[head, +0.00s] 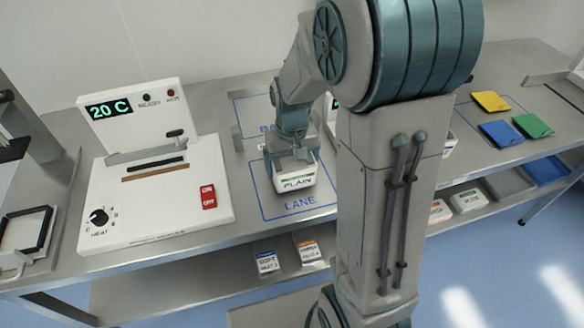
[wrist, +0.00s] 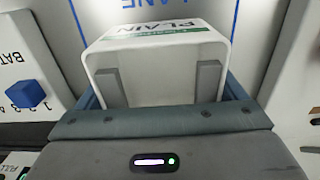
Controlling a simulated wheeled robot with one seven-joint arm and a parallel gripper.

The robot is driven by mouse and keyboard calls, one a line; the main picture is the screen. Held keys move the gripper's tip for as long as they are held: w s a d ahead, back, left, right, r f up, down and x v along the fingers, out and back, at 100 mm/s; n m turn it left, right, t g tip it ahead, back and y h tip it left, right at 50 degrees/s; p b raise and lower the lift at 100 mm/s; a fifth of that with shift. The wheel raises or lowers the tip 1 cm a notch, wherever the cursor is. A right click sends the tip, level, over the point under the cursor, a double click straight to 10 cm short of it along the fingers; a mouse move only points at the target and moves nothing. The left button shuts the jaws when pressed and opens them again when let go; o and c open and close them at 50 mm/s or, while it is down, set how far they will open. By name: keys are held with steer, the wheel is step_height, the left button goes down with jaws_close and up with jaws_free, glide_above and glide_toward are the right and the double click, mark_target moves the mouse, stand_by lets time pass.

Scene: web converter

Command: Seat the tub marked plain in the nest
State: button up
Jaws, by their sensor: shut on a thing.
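The white tub marked PLAIN (head: 296,180), with a green-striped label, is in the blue-outlined area marked LANE (head: 300,206) on the grey bench. The tub also fills the upper middle of the wrist view (wrist: 155,62), upright. My gripper (head: 291,152) is above and behind it in the head view; in the wrist view its two grey fingers (wrist: 156,82) are against the tub's near wall, shut on it. I cannot tell whether the tub touches the bench. No nest is clearly identifiable; my arm hides part of the bench.
A white heater unit (head: 150,195) with a 20 C display and red switch stands left of the lane. A black-edged frame (head: 28,228) is at far left. Yellow, blue and green packets (head: 501,133) lie at right. Other tubs (head: 467,200) stand on the lower shelf.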

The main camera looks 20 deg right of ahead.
steer(key=shift+f, duration=1.2)
steer(key=shift+f, duration=0.1)
steer(key=shift+f, duration=0.15)
steer(key=o, duration=0.7)
steer(key=shift+r, duration=0.2)
